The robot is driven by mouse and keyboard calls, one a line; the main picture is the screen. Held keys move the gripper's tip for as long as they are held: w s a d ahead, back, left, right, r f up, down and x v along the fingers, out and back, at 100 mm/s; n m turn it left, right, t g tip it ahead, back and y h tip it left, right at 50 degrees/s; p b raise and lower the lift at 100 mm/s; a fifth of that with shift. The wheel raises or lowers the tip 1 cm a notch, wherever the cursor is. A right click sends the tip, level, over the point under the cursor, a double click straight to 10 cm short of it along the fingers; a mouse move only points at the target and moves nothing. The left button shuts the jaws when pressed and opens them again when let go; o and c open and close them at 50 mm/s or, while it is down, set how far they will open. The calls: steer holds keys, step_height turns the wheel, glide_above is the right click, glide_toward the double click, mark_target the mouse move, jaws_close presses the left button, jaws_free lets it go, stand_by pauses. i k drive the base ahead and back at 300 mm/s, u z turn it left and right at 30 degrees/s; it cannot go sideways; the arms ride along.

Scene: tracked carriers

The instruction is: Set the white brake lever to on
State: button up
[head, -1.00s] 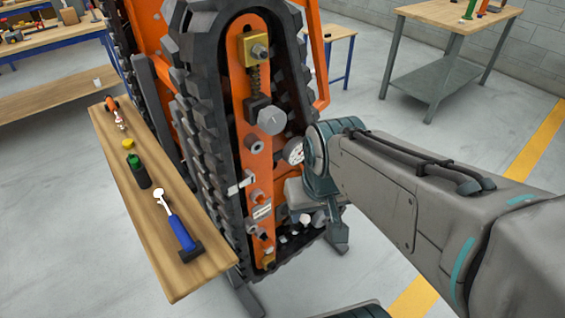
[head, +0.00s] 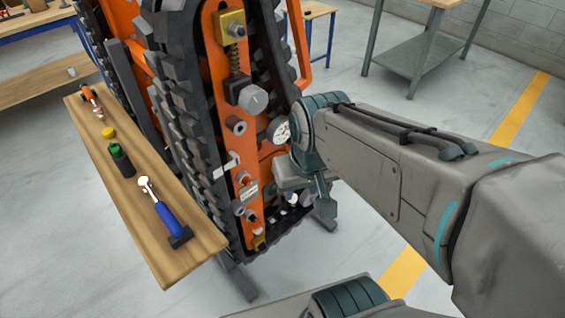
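A small white bar (head: 226,166) sits across the orange side plate of the tracked carrier (head: 212,105), on its lower half. It may be the white brake lever, but I cannot tell its setting. Another small white part (head: 292,201) shows low down beside my wrist, and I cannot make out what it is. My arm reaches in from the right, and its wrist end (head: 320,187) is in front of the right side of the track. My gripper's fingers cannot be made out there, so their opening is unclear.
A wooden bench (head: 150,235) at the left holds a blue-handled tool (head: 172,222), a green-topped bottle (head: 121,160), a yellow cap (head: 109,132) and an orange-handled tool (head: 90,97). A round gauge (head: 281,130) is beside my wrist. A grey-legged table (head: 420,55) stands at back right.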

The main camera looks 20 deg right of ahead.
mark_target(295, 197)
steer(key=z, duration=1.05)
steer(key=k, duration=0.55)
steer(key=u, duration=0.7)
